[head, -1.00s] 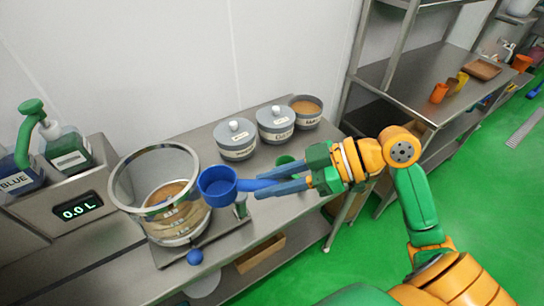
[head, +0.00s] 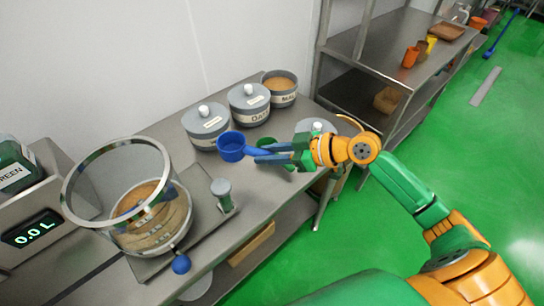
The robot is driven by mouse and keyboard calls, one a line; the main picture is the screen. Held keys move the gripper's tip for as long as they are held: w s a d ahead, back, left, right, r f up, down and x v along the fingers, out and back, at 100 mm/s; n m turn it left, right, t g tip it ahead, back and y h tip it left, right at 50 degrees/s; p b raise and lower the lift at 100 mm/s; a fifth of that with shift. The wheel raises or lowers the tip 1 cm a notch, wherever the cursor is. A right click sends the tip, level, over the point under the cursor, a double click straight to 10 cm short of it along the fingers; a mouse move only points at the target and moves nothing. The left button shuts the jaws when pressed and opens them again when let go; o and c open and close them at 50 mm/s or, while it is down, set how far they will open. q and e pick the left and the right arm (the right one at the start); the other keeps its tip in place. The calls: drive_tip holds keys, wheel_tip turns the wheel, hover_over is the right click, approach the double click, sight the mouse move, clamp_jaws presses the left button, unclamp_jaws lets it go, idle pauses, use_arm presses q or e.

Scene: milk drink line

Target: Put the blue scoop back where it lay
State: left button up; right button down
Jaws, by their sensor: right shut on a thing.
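The blue scoop (head: 231,147) is in the head view, its round cup pointing left and its handle running right into my right gripper (head: 262,154). My right gripper is shut on the handle. The scoop appears to be held above the steel table, in front of the lidded grey canisters. Its cup overlaps the lower edge of the nearest canister (head: 206,127) in the picture; I cannot tell the exact gap. The handle's far end is hidden between the blue fingers. My left gripper is not in view.
A large clear-walled vessel (head: 84,196) with a steel rim and brown contents stands at left. Another lidded canister (head: 249,105) and an open one with tan powder (head: 281,78) stand behind the scoop. A grey-topped post (head: 221,187) stands near the vessel. A steel shelf rack (head: 388,47) is at right.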

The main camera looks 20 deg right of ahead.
sight(271, 183)
drive_tip(key=shift+m+t, duration=0.3)
drive_tip(key=f+b, duration=0.2)
drive_tip(key=f, duration=0.1)
drive_tip(key=f+b, duration=0.3)
drive_tip(key=f, duration=0.1)
drive_tip(key=w+d+f+b, duration=0.1)
drive_tip(key=f+b, duration=0.2)
drive_tip(key=f, duration=0.1)
drive_tip(key=shift+w, duration=0.1)
drive_tip(key=shift+r, duration=0.1)
unclamp_jaws()
idle(0.3)
